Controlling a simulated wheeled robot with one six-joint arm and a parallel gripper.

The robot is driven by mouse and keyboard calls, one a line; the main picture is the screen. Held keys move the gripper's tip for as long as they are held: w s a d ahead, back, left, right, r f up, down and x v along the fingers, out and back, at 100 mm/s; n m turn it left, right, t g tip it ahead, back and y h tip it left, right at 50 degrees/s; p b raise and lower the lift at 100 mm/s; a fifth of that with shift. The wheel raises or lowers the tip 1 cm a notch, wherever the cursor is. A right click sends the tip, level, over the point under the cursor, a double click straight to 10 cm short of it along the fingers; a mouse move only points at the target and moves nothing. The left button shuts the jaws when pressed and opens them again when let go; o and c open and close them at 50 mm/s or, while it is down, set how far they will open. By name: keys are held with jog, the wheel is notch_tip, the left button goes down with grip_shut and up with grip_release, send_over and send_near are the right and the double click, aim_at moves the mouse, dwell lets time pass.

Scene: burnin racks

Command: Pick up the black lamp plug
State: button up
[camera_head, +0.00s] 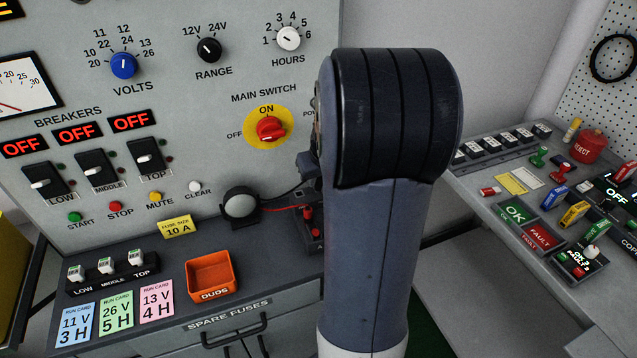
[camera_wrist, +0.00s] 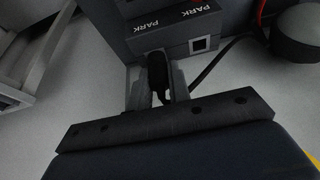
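In the wrist view a black plug (camera_wrist: 157,72) stands between the two grey fingers of my gripper (camera_wrist: 157,85), in front of a dark block marked PARK (camera_wrist: 178,24). The fingers lie close on both sides of it; whether they press on it I cannot tell. A black cable (camera_wrist: 208,64) runs from near the right finger towards the round lamp (camera_wrist: 296,35). In the head view the lamp (camera_head: 240,205) sits on the bench, and my arm hides the black plug and most of my gripper.
A red plug (camera_head: 311,222) with a red lead stands near the bench's right end. An orange DUDS bin (camera_head: 211,276) and run cards (camera_head: 116,315) lie to the left. The main switch (camera_head: 270,129) is on the upright panel. A side desk (camera_head: 540,200) with stamps is at the right.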

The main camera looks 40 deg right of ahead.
jog(key=shift+c, duration=1.3)
notch_tip(320, 180, up, 10)
jog(key=shift+r, duration=0.1)
